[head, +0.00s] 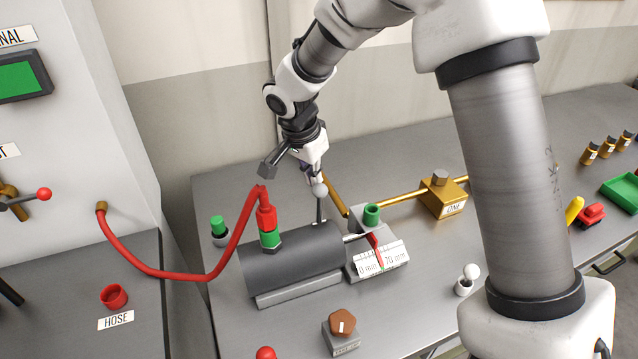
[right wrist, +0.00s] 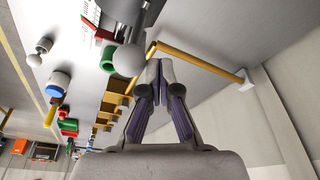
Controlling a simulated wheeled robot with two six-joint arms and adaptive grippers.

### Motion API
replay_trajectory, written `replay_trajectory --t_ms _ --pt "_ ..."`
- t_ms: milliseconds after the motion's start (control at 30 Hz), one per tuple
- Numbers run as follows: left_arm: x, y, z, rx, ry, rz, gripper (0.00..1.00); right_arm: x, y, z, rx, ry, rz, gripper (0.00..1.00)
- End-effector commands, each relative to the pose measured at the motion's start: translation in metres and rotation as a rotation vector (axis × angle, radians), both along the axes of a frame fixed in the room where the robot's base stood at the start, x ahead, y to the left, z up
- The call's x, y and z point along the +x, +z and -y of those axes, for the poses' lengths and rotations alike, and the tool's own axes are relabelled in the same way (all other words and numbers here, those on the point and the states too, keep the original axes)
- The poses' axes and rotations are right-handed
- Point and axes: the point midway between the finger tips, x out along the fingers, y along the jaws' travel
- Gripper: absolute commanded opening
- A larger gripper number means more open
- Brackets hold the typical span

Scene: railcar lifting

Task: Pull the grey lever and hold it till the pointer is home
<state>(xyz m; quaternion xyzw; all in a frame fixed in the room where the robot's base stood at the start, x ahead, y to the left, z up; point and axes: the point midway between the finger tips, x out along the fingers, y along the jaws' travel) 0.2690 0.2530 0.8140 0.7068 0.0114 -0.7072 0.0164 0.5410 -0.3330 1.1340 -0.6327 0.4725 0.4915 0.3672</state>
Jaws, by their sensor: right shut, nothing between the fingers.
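The grey lever (head: 320,207) stands up from the dark grey cylinder (head: 290,258) and has a round pale knob (head: 320,190). My right gripper (head: 314,176) is shut and empty, close behind the knob in the head view. In the right wrist view the closed fingertips (right wrist: 160,68) are just beside the knob (right wrist: 129,60); I cannot tell whether they touch. The red pointer (head: 376,249) lies over the white scale (head: 381,260), between the 0 mm and 70 mm marks. My left gripper is not in view.
A red hose (head: 205,277) runs from the left cabinet to a red and green coupling on the cylinder. A brass rod (head: 400,198) leads to a brass block (head: 443,196) marked ONE. A brown knob (head: 342,323) and a white ball switch (head: 470,272) stand in front.

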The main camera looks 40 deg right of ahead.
Motion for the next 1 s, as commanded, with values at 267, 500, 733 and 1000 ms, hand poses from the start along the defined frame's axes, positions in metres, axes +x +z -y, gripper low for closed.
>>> replay_trajectory --t_ms 267,500,733,1000 --pt "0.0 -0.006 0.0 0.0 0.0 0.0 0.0 -0.01 -0.001 -0.002 0.0 0.001 0.0 0.0" --pt "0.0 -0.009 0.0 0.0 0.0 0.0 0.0 -0.018 -0.001 -0.004 0.0 0.001 -0.001 0.0" --pt "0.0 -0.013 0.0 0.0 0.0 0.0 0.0 -0.026 -0.001 -0.006 0.0 0.001 -0.001 0.0" --pt "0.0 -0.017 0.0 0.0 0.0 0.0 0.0 -0.035 -0.001 -0.008 0.0 0.0 -0.001 0.0"
